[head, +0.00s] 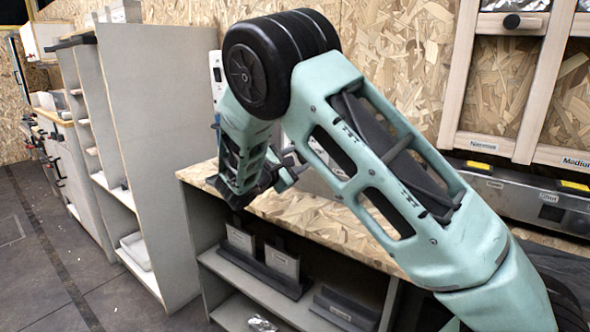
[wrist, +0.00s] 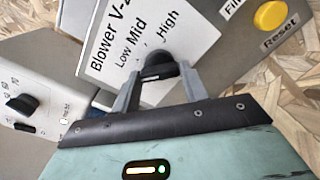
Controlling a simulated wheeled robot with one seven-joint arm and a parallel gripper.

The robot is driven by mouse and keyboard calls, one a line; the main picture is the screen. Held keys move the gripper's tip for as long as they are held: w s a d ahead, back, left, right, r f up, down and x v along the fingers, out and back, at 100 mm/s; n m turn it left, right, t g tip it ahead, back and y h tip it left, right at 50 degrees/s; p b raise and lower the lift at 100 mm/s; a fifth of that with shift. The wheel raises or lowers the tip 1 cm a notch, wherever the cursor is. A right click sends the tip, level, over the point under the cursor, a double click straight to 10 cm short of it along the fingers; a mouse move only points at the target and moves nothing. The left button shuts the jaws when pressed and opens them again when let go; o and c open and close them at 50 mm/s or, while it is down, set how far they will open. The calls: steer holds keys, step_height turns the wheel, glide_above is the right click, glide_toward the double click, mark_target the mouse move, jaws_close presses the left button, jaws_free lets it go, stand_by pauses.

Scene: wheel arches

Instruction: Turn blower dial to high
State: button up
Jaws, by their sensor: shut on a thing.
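The blower dial (wrist: 158,66) is a black knob on a white label plate (wrist: 113,42) in the wrist view. The plate reads "Blower", "Low", "Mid" and "High", with "High" at the upper right of the dial. My gripper (wrist: 157,76) is shut on the dial, one grey finger on each side. The dial's exact pointing is too small to tell. In the head view my arm reaches over the wooden bench top, and the dial is hidden from sight.
A yellow button (wrist: 270,15) labelled "Reset" sits right of the dial. Another white panel with a black knob (wrist: 20,103) is at the left. In the head view, a wooden bench top (head: 300,210) lies below my arm, and a grey shelf unit (head: 160,130) stands left.

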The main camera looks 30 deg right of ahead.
steer(key=m+b, duration=2.2)
steer(key=b, duration=1.2)
steer(key=shift+f+m+b, duration=0.1)
steer(key=shift+m+b, duration=0.3)
steer(key=o, duration=1)
